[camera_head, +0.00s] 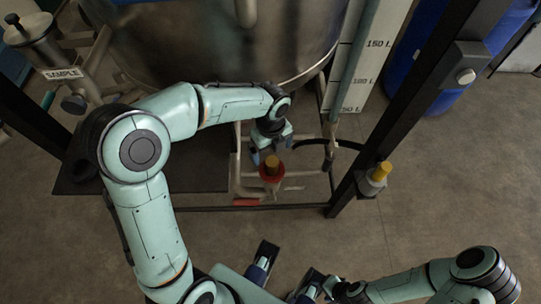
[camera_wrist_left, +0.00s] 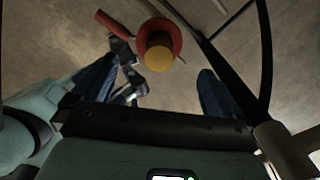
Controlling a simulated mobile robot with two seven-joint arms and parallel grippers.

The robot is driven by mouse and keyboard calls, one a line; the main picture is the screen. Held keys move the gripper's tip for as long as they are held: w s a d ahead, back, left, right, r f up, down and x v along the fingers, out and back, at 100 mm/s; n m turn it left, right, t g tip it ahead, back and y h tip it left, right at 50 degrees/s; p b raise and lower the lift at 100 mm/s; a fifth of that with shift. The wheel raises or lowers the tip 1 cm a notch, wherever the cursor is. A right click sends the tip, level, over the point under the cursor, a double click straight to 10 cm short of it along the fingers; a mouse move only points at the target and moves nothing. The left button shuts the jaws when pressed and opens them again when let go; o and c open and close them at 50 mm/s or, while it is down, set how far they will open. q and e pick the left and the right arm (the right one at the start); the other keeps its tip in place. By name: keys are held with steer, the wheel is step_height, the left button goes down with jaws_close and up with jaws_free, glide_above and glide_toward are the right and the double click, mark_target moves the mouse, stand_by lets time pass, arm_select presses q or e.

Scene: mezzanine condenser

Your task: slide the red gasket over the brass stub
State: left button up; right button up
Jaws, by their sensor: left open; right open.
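The red gasket (camera_head: 272,180) is around the lower part of an upright brass stub (camera_head: 272,162), below my left gripper in the head view. In the left wrist view, the red gasket (camera_wrist_left: 175,32) rings the brass stub (camera_wrist_left: 158,58), whose round top faces me. My left gripper (camera_head: 272,150) is open, its fingers apart on either side in the left wrist view (camera_wrist_left: 158,88), and it does not hold the gasket. Whether the gasket sits fully down is hard to tell. My right gripper (camera_head: 285,273) is open and empty near the bottom of the head view.
Another brass-coloured stub (camera_head: 381,170) stands on a grey fitting on the dark post. A red handle (camera_head: 246,201) lies low beside the gasket. A steel vessel (camera_head: 225,45) stands behind, with a blue drum (camera_head: 430,70) at right. The floor at right is clear.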

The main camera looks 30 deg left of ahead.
arm_select(q)
steer(key=shift+r, duration=1.35)
arm_select(e)
steer(key=shift+s+r, duration=0.15)
steer(key=shift+r, duration=0.05)
